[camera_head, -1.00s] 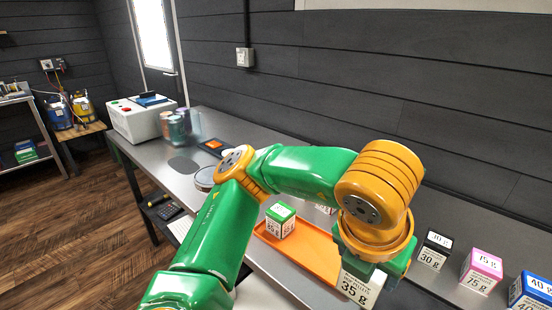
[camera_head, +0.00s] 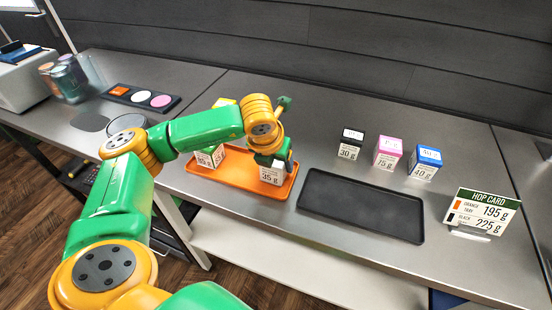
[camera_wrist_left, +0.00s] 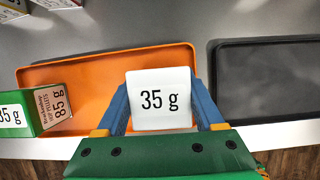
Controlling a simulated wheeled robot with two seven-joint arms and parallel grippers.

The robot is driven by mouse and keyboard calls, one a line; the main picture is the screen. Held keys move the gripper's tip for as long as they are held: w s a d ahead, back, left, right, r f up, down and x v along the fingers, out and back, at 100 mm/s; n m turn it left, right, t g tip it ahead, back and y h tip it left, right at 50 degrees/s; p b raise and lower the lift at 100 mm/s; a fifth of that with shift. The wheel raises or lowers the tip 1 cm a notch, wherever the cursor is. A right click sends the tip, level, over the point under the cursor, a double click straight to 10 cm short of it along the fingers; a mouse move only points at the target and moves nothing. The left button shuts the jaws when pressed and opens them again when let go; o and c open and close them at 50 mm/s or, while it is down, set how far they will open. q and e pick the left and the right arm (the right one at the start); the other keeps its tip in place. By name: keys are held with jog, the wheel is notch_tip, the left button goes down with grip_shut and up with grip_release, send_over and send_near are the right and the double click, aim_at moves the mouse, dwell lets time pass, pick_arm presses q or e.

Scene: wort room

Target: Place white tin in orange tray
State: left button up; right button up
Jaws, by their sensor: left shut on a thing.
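The white tin (camera_head: 271,175), marked 35 g, is held in my left gripper (camera_head: 274,160) at the right end of the orange tray (camera_head: 228,180). In the left wrist view the white tin (camera_wrist_left: 160,100) sits between the blue fingers of my left gripper (camera_wrist_left: 164,110), over the orange tray (camera_wrist_left: 100,66). I cannot tell whether its base touches the tray floor. A green tin (camera_head: 210,156), marked 85 g, stands at the tray's left end; it also shows in the left wrist view (camera_wrist_left: 45,108). My right gripper is out of view.
An empty black tray (camera_head: 360,206) lies right of the orange tray. Black (camera_head: 350,144), pink (camera_head: 388,152) and blue (camera_head: 425,162) tins stand behind it. A hop card (camera_head: 482,212) stands at the right. A yellow-topped thing (camera_head: 223,102) is partly hidden behind my left arm.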

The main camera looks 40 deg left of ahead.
pick_arm(q)
jog(key=shift+f, duration=0.2)
jog(key=shift+f+b, duration=0.1)
jog(key=shift+b, duration=0.2)
jog(key=o, duration=1.2)
jog(key=shift+r+p, duration=0.3)
jog(key=b+v, duration=0.1)
jog(key=v, duration=1.1)
jog(key=shift+s+b, duration=0.15)
jog(key=shift+b, duration=0.25)
jog(key=shift+f, duration=0.2)
